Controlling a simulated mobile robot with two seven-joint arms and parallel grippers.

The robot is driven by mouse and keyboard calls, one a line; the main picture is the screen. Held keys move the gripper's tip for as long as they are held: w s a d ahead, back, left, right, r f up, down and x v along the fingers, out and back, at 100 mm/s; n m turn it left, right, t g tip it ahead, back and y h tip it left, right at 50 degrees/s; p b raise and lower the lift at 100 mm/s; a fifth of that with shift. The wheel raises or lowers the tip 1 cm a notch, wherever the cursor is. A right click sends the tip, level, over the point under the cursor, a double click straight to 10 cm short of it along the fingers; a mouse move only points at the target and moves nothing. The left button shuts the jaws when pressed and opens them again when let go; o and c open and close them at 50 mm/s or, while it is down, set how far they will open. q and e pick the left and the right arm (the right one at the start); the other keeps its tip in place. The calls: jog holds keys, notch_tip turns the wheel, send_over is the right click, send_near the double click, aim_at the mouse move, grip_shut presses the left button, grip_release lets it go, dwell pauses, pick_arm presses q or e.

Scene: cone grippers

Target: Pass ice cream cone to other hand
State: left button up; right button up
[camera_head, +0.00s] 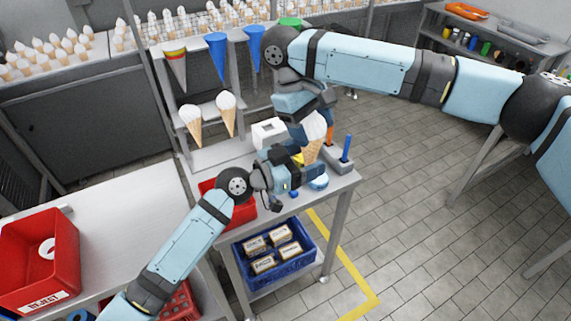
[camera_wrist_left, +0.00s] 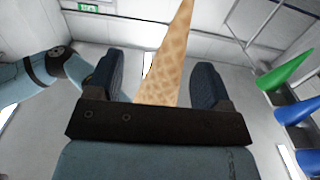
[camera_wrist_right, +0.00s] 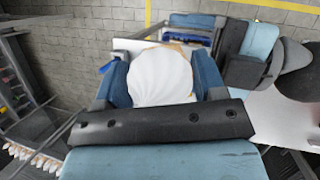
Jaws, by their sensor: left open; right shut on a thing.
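The ice cream cone (camera_head: 312,152), with a white top and a waffle body, is upright above the small work table. My right gripper (camera_head: 314,122) comes from above and is shut on its white top. In the right wrist view the white top (camera_wrist_right: 160,78) fills the space between the fingers. My left gripper (camera_head: 303,162) is low beside the waffle part, with its fingers apart. In the left wrist view the waffle part (camera_wrist_left: 165,70) stands between these open fingers, with a gap showing at least on the right. The cone's tip is hidden in the head view.
A rack at the left holds two more cones (camera_head: 228,114) and coloured cone holders (camera_head: 216,54). Below my grippers are a red bin (camera_head: 212,188) and a grey stand with a blue post (camera_head: 346,147). A white box (camera_head: 268,132) stands close to the left.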

pick_arm(q)
jog(key=shift+x, duration=0.9)
jog(key=c, duration=0.8)
jog(key=shift+c, duration=0.2)
pick_arm(e)
jog(key=o, duration=0.7)
jog(key=shift+o, duration=0.5)
jog(key=shift+s+a, duration=0.15)
